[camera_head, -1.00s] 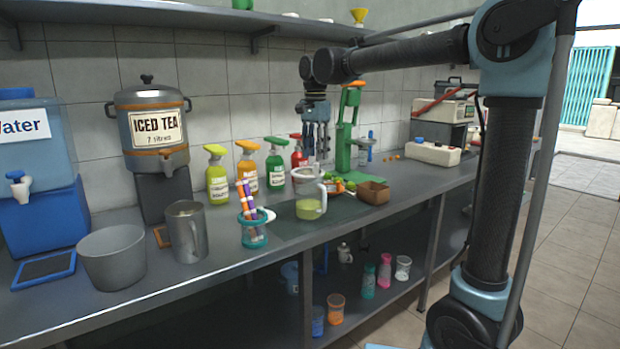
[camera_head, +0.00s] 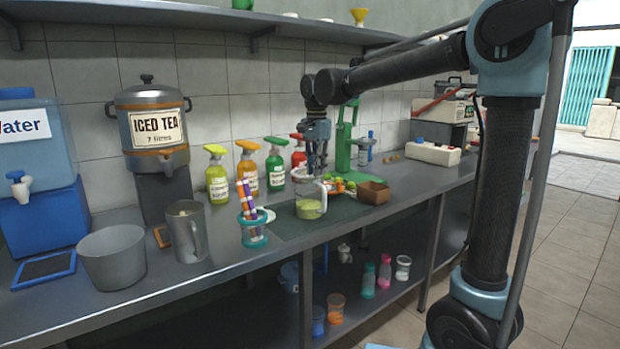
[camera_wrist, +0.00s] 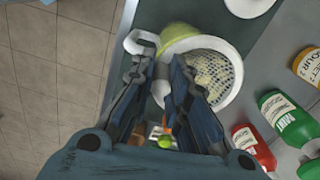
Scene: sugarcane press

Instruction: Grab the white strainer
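The white strainer (camera_wrist: 237,72), a round white rim with pale mesh, fills the upper middle of the wrist view and overlaps a jug (camera_wrist: 180,35) with green contents. In the head view the strainer (camera_head: 298,172) is mostly hidden behind my gripper and the jug (camera_head: 310,206). My gripper (camera_head: 317,176) points down at the strainer. In the wrist view my gripper (camera_wrist: 161,68) is open, its two fingers apart at the strainer's near-left side. A white part shows between the fingers; I cannot tell whether either finger touches it.
Spray bottles (camera_head: 276,168) stand along the wall behind. A green press (camera_head: 345,145) and a brown box (camera_head: 373,192) are to the right. A cup of striped straws (camera_head: 253,232) stands left of the jug. The counter's front edge is close to the jug.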

